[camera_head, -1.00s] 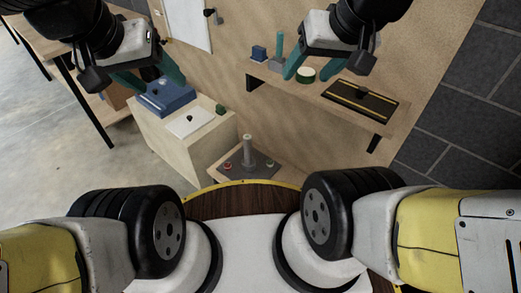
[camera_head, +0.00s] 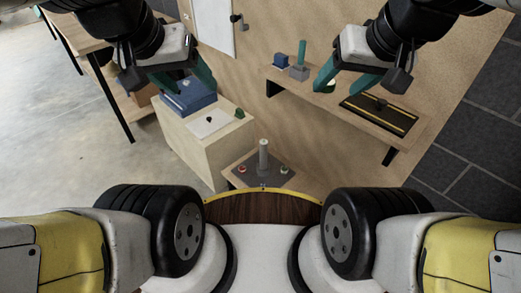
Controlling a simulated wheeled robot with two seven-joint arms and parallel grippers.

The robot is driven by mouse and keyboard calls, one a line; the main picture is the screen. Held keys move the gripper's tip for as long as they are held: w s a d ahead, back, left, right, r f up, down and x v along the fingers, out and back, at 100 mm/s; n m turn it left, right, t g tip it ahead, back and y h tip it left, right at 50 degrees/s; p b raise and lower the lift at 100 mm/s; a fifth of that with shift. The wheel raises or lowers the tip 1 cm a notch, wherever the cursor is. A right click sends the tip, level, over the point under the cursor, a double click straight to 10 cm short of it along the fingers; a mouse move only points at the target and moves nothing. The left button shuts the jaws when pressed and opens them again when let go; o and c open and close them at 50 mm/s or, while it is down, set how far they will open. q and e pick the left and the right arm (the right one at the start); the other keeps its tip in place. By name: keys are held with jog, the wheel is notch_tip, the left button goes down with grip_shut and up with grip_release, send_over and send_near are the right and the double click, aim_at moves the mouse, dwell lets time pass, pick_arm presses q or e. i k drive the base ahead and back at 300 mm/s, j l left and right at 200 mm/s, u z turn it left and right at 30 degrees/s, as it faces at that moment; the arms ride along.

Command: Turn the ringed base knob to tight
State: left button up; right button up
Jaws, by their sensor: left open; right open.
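A low wooden stand holds a dark grey base plate (camera_head: 262,178) with an upright grey post (camera_head: 263,155). A small reddish knob (camera_head: 243,170) sits left of the post and another small knob (camera_head: 284,169) sits right of it. I cannot tell which one is ringed or how either is turned. My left gripper (camera_head: 184,84) is open and empty, above the blue box and left of the base. My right gripper (camera_head: 335,89) is open and empty, in front of the wall shelf and right of the base. Neither gripper touches a knob.
A wooden cabinet (camera_head: 222,150) with a blue box (camera_head: 190,98) and a white plate (camera_head: 209,124) stands left of the base. A wall shelf (camera_head: 372,128) carries a dark tray (camera_head: 378,112) and small blocks. My own body fills the bottom. Open floor (camera_head: 60,150) lies at left.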

aim_at(242, 168)
jog(key=i+j+u, duration=0.2)
jog(key=i, duration=0.25)
jog(key=i+j+u, duration=0.15)
jog(key=i, duration=0.35)
